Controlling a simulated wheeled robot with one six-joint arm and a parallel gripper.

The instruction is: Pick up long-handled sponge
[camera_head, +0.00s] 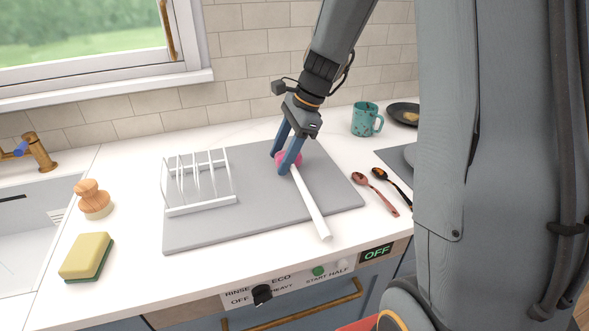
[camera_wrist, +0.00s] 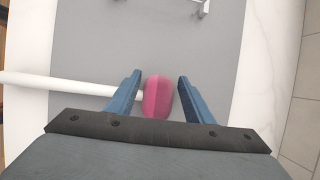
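The long-handled sponge lies on a grey mat (camera_head: 200,233), with a pink head and a white handle (camera_head: 309,204) that reaches past the mat's front edge. In the wrist view the pink head (camera_wrist: 157,97) sits between the two blue fingers, with a gap visible on each side. My gripper (camera_head: 281,164) is open and points down around the pink head. In the head view the fingers partly hide the head. The white handle (camera_wrist: 70,84) runs to the left in the wrist view.
A white rack (camera_head: 201,208) stands on the mat left of my gripper. A teal mug (camera_head: 366,119), a dark plate (camera_head: 404,112) and two spoons (camera_head: 381,193) are to the right. A yellow-green sponge (camera_head: 87,256) and a wooden brush (camera_head: 93,199) are at left by the sink.

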